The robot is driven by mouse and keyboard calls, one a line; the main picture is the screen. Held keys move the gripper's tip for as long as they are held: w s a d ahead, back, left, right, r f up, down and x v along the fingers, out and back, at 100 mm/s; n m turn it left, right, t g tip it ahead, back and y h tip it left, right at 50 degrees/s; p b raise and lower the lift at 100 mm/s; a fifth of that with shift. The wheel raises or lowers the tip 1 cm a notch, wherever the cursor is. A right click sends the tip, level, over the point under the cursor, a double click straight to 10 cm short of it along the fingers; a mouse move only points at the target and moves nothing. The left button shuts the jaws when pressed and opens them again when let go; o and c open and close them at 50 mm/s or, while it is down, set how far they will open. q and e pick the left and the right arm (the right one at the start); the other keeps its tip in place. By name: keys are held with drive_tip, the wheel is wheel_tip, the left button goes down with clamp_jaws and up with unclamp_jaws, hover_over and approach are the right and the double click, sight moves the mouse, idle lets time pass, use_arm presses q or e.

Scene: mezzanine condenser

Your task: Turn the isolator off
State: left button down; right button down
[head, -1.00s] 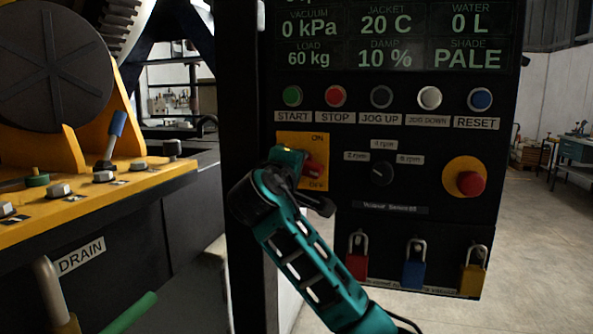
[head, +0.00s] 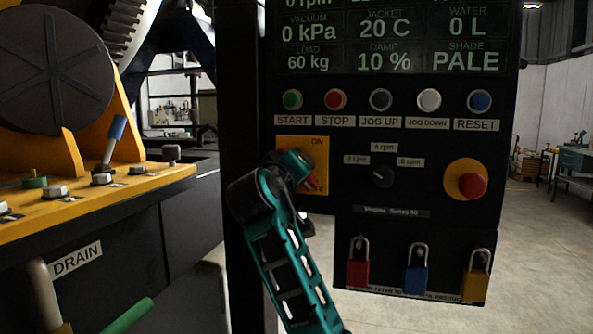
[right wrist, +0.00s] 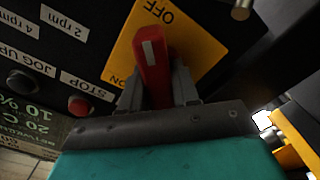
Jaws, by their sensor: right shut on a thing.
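The isolator is a red handle on a yellow plate (head: 318,155) on the black control panel, left of centre in the head view. My right gripper (right wrist: 157,88) is shut on the red isolator handle (right wrist: 150,60), with one dark finger on each side. In the right wrist view the yellow plate (right wrist: 195,45) shows both ON and OFF, turned over. The handle has a pale mark. Its exact angle is hard to tell. My left gripper is not in view.
A row of buttons from START (head: 292,99) to RESET sits above the isolator. A speed knob (head: 382,177) and a red emergency stop (head: 471,186) are to its right. Padlocks (head: 415,277) hang below. A yellow machine bed (head: 110,190) with levers stands at left.

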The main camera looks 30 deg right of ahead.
drive_tip(key=shift+f, duration=0.1)
drive_tip(key=c, duration=0.9)
unclamp_jaws()
drive_tip(key=b+v, duration=0.1)
drive_tip(key=v, duration=1.2)
drive_tip(key=w+a+f+n+t+y, duration=0.1)
drive_tip(key=a+f+n+y, duration=0.15)
drive_tip(key=f, duration=0.75)
drive_tip(key=w+a+f+n+y, duration=0.15)
drive_tip(key=f+y, duration=0.25)
drive_tip(key=f, duration=0.6)
drive_tip(key=a+f+n+t+y, duration=0.1)
drive_tip(key=f+n+y, duration=0.25)
drive_tip(key=f, duration=0.65)
drive_tip(key=s+a+f+m+g+y, duration=0.1)
drive_tip(key=s+f+y, duration=0.1)
drive_tip(key=s+f, duration=0.4)
drive_tip(key=s+f+m+g+y+p, duration=0.1)
drive_tip(key=s+f+y, duration=0.1)
drive_tip(key=s+f, duration=0.5)
drive_tip(key=s+a+f+m+y, duration=0.1)
drive_tip(key=s+f+m, duration=0.1)
drive_tip(key=s+f, duration=0.5)
drive_tip(key=shift+s+a+f+g+y+p, duration=0.1)
drive_tip(key=shift+a+g+y+p, duration=0.2)
drive_tip(key=shift+g+y, duration=0.1)
